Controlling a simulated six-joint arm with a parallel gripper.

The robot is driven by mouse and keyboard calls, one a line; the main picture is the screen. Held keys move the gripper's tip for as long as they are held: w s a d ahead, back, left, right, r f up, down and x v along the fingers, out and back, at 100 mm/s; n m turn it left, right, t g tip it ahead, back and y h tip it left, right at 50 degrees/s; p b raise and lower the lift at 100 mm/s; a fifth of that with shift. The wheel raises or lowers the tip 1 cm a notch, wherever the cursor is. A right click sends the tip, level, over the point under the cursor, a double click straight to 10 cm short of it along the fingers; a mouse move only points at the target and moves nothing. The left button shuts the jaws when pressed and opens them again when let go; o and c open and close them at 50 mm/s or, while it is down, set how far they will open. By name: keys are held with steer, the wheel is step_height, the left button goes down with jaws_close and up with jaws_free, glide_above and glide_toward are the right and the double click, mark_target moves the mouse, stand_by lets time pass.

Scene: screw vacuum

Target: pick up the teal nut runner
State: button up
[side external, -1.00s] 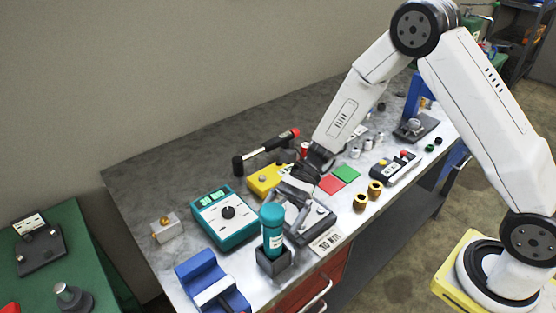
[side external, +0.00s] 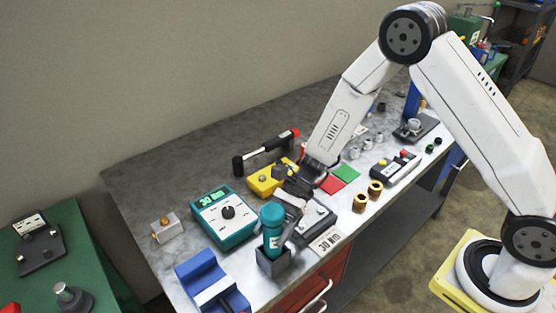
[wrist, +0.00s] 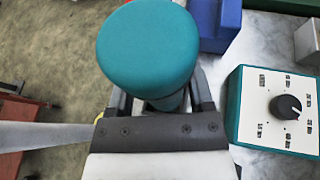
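The teal nut runner (side external: 272,216) stands upright in a dark square holder (side external: 274,264) near the front edge of the bench. In the wrist view its round teal top (wrist: 148,45) fills the upper middle and hides much of its body. My gripper (side external: 283,220) is at the runner's upper body, coming from the right in the side view. In the wrist view my gripper (wrist: 160,95) has a finger on each side of the runner, seemingly with gaps, so it looks open. Contact is hard to judge.
A teal control box (side external: 224,218) with a dial shows a lit 30. A blue fixture (side external: 210,280) stands left of the holder. A grey plate fixture (side external: 318,216), a 30 Nm card (side external: 328,241) and brass bushings (side external: 360,203) lie to the right.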

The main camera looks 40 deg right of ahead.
mark_target(272, 210)
jaws_close()
steer(key=shift+r, duration=5.1)
